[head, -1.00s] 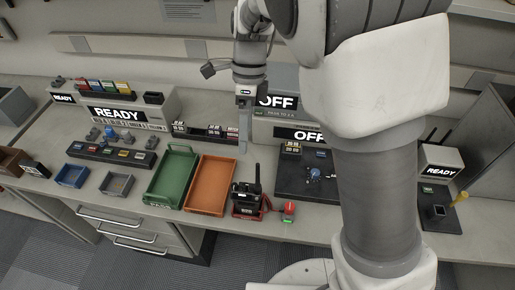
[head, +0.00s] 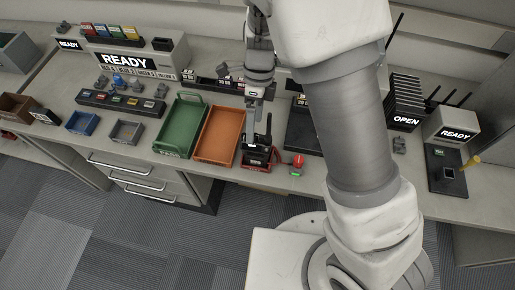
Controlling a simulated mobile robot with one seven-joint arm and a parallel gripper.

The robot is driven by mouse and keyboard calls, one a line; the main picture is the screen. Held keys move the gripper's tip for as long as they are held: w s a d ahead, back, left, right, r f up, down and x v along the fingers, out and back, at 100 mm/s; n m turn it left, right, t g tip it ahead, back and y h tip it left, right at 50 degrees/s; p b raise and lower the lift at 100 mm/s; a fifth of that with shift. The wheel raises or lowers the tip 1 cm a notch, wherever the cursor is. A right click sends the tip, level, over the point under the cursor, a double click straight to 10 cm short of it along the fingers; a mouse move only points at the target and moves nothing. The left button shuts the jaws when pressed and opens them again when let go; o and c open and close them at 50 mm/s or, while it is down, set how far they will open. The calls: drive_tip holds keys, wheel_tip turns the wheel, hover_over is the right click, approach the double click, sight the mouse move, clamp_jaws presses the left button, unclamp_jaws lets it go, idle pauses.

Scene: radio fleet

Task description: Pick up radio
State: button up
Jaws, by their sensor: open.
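A black radio (head: 257,153) with a thin upright antenna stands in a red-edged base (head: 257,166) near the front edge of the bench, just right of the orange tray. My gripper (head: 251,132) points down from above, open. Its visible grey finger overlaps the upper part of the radio in the picture. I cannot tell whether it touches the radio. The other finger is hard to make out, and my arm hides part of the bench to the right.
A green tray (head: 160,149) and an orange tray (head: 214,160) lie left of the radio. A red button-like device (head: 298,161) sits close on its right. Black racks stand behind my gripper. A READY unit (head: 452,125) with antennas stands at the right.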

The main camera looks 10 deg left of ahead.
sight(258, 140)
drive_tip(key=f, duration=0.1)
drive_tip(key=s+f, duration=0.1)
drive_tip(key=d+f, duration=0.1)
drive_tip(key=f, duration=0.1)
drive_tip(key=shift+s, duration=0.4)
drive_tip(key=shift+s+f, duration=0.1)
drive_tip(key=shift+f, duration=0.35)
clamp_jaws()
